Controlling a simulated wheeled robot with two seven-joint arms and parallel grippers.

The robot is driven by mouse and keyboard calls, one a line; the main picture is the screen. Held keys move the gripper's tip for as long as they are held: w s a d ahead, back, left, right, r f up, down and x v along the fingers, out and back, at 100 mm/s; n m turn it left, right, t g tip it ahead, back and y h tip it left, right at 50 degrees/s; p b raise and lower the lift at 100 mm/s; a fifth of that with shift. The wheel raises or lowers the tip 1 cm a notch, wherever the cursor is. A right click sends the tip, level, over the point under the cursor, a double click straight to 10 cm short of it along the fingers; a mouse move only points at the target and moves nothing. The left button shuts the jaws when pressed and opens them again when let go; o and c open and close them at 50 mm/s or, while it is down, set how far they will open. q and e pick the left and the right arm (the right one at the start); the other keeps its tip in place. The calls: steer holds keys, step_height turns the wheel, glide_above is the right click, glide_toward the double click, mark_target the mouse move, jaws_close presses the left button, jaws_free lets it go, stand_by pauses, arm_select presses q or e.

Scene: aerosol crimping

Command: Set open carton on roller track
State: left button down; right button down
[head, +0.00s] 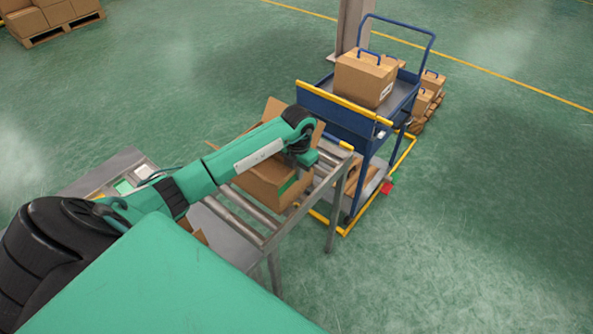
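An open brown carton (268,187) with raised flaps sits at the far end of the roller track (232,204). A green mark shows on its near side. My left arm reaches across from the lower left, over the carton. My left gripper (306,159) points down at the carton's far right edge. Its fingertips are too small and covered to tell whether they hold the carton wall. The carton's underside and part of its opening are hidden by my arm. My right gripper is not in view.
A blue trolley (345,119) with a closed carton (364,78) on top stands just beyond the track, inside a yellow floor frame. A grey bench with a small panel (124,187) lies left of the track. Pallets of cartons stand farther off.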

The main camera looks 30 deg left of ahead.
arm_select(q)
steer(key=shift+d, duration=0.15)
steer(key=c, duration=2)
jaws_free()
steer(key=shift+f, duration=0.15)
steer(key=shift+c, duration=0.2)
steer(key=o, duration=0.4)
steer(key=shift+a, duration=0.2)
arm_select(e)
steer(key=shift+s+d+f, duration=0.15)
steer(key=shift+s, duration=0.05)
